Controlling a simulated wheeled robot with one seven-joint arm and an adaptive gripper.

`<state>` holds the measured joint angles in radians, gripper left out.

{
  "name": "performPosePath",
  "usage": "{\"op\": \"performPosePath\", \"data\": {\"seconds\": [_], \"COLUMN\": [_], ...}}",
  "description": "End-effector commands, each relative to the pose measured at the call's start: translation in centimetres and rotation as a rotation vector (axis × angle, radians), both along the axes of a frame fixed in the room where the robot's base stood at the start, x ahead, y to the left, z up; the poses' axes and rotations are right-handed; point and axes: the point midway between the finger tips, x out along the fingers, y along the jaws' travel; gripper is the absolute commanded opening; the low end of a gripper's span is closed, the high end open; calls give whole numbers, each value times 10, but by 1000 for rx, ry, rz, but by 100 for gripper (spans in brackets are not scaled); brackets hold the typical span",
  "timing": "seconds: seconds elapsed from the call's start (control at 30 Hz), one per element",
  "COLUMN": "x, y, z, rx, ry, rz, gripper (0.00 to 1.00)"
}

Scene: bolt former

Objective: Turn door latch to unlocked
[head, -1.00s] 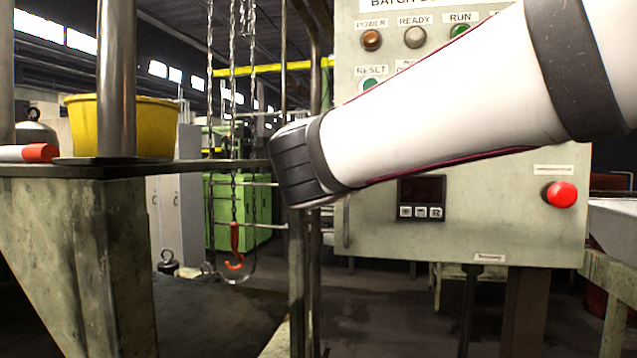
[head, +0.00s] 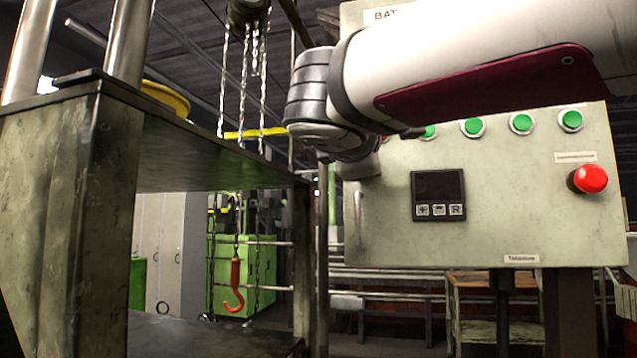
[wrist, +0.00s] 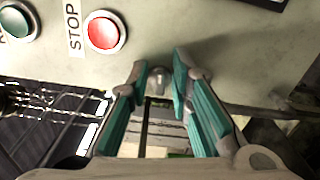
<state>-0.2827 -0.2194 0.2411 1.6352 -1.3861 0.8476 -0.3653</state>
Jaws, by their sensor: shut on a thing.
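The control cabinet (head: 520,235) is a pale grey-green box at the right of the head view. In the wrist view my gripper (wrist: 160,70) has its teal fingers on either side of a small grey metal knob (wrist: 158,80) at the cabinet's edge, and is shut on it. The knob looks like the door latch; which way it is turned cannot be told. In the head view my arm crosses the upper part of the cabinet, and my gripper and the latch are not clearly visible behind it.
A red stop button (wrist: 103,33) and a green button (wrist: 17,22) sit near my gripper on the cabinet face. A larger red button (head: 590,179) is at its right. Chains with a red hook (head: 234,285) hang between.

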Motion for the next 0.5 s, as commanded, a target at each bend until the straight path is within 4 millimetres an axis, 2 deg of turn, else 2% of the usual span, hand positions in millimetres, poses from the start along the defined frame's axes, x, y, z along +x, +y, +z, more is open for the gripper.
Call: {"op": "performPosePath", "data": {"seconds": [0.2, 0.5], "x": [0, 0], "y": [0, -1], "z": [-4, -3], "rx": [107, 170], "ry": [-34, -54], "rz": [-1, -2], "gripper": [0, 0]}}
